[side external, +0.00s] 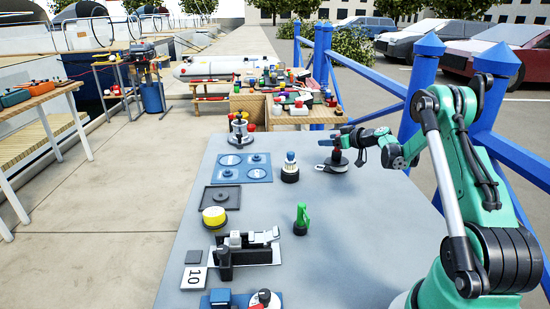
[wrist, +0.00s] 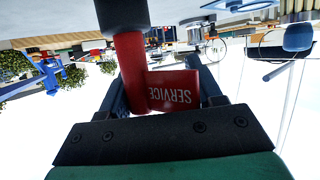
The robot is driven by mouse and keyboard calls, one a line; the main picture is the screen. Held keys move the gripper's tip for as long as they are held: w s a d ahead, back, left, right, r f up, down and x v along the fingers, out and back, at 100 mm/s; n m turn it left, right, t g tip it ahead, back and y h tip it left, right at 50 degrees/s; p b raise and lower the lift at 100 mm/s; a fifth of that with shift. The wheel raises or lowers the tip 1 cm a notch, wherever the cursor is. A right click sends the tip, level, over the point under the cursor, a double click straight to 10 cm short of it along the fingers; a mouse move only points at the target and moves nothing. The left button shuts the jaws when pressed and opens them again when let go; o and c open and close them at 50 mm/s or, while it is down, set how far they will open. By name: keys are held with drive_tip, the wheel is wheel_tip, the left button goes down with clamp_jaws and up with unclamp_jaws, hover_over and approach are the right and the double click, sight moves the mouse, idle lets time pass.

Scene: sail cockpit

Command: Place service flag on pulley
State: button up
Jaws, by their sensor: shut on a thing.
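The service flag (wrist: 172,92) is red with white "SERVICE" lettering, a red pole and a black base; it appears inverted in the wrist view. My gripper (wrist: 165,95) is shut on it. In the side view, my gripper (side external: 346,138) holds the reddish flag (side external: 337,148) roughly upright at the table's far right. Directly below is a dark round piece with a silver fitting on its left, apparently the pulley (side external: 334,168). The flag's base is over or on it; I cannot tell whether they touch. The pulley is not clear in the wrist view.
A dark-based white item with a blue top (side external: 290,168) stands left of the pulley. A blue panel (side external: 243,168), metal winch (side external: 240,131), yellow puck (side external: 214,217), green piece (side external: 301,218) and black-and-silver fixture (side external: 246,249) occupy the grey table (side external: 345,240). Its middle right is clear.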

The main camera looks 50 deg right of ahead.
drive_tip(key=shift+f, duration=0.15)
drive_tip(key=o, duration=1.3)
drive_tip(key=shift+o, duration=0.2)
drive_tip(key=shift+r, duration=0.2)
drive_tip(key=v, duration=1.2)
drive_tip(key=w+a+r+g+y, duration=0.1)
drive_tip(key=w+a+g, duration=0.15)
drive_tip(key=a, duration=0.65)
drive_tip(key=w+a+r+g+y, duration=0.1)
drive_tip(key=w+a+r+y, duration=0.15)
drive_tip(key=a, duration=0.55)
drive_tip(key=s+a+g, duration=0.1)
drive_tip(key=s+a, duration=0.1)
drive_tip(key=a, duration=0.3)
drive_tip(key=s+a+n+h, duration=0.1)
drive_tip(key=s+a, duration=0.1)
drive_tip(key=a, duration=0.4)
drive_tip(key=s+a+g, duration=0.1)
drive_tip(key=s+a, duration=0.2)
drive_tip(key=a, duration=0.2)
drive_tip(key=shift+a+f+g+h, duration=0.3)
drive_tip(key=shift+f+g+h, duration=0.05)
drive_tip(key=shift+f, duration=0.15)
